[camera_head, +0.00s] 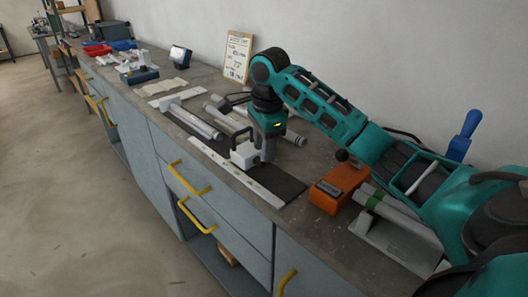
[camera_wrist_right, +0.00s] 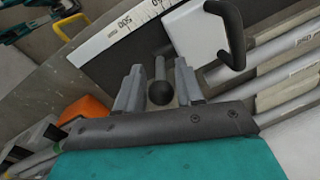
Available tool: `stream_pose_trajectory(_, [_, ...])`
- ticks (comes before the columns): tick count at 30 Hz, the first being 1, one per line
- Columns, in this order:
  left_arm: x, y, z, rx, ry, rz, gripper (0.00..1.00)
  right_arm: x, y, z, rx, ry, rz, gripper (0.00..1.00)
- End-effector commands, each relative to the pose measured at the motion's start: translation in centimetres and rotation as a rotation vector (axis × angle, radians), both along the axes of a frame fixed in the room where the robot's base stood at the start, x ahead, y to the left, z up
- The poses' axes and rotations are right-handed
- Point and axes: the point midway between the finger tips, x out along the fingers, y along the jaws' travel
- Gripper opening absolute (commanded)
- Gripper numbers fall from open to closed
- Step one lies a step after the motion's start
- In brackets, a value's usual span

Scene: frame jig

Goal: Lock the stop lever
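The stop is a white block (camera_head: 243,155) with a black handle, standing by the white scale (camera_head: 235,172) near the bench's front edge. In the right wrist view the block (camera_wrist_right: 195,35), its black handle (camera_wrist_right: 230,32) and the scale (camera_wrist_right: 122,30) also show. The stop lever (camera_wrist_right: 160,92) is a thin grey rod with a black ball knob, seen between my right fingers. My right gripper (camera_head: 268,147) points down beside the block; its fingers (camera_wrist_right: 158,88) are open, with gaps on both sides of the knob. Contact cannot be told. My left gripper is out of view.
An orange box (camera_head: 338,188) with a dark panel stands right of the stop. Grey tubes (camera_head: 195,122) lie to its left and behind. A clipboard (camera_head: 237,57) leans on the wall. A blue-handled tool (camera_head: 463,137) stands at the right. Bare bench shows before the orange box.

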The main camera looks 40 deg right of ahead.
Motion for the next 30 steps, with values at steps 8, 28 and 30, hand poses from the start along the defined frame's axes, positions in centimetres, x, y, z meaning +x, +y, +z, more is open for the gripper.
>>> stream_pose_trajectory(8, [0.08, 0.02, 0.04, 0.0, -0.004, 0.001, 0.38, 0.14, -0.05, -1.06, -0.001, -0.001, 0.001, 0.37])
stream_pose_trajectory(28, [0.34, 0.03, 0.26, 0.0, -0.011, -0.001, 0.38, 0.13, -0.04, -1.02, 0.0, -0.001, 0.001, 0.0])
stream_pose_trajectory(30, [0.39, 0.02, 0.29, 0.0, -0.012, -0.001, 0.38, 0.13, -0.04, -1.01, 0.0, -0.001, 0.001, 0.0])
